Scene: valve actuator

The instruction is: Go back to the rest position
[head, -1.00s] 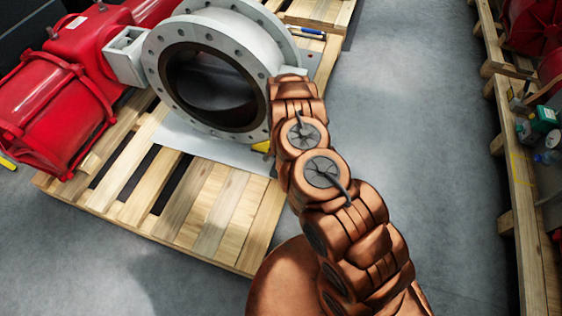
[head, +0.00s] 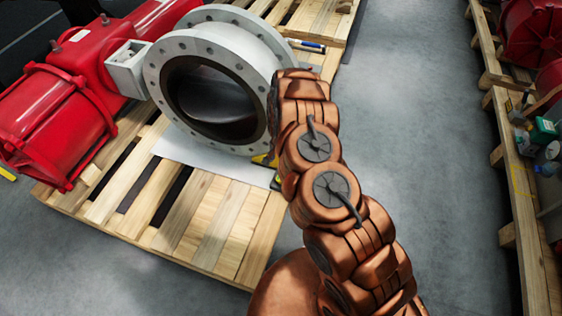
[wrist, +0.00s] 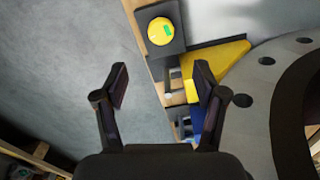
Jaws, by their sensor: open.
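My gripper (wrist: 162,88) is open in the wrist view, with nothing between its two dark fingers. Behind and between the fingers lie the pallet's edge and grey floor. In the head view my copper arm reaches up beside the right side of a grey valve flange (head: 158,75), and the arm hides the gripper there. The flange ring also shows at the right of the wrist view (wrist: 257,125). A dark block with a yellow round top (wrist: 162,31) and a yellow wedge-like piece (wrist: 222,66) sit near the flange.
The red actuator (head: 50,125) and valve rest on a wooden pallet (head: 215,215). A blue-and-white pen-like item (head: 306,45) lies behind the arm. Another pallet (head: 508,170) with red parts and small bottles stands at right. Grey floor (head: 420,110) between the pallets is clear.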

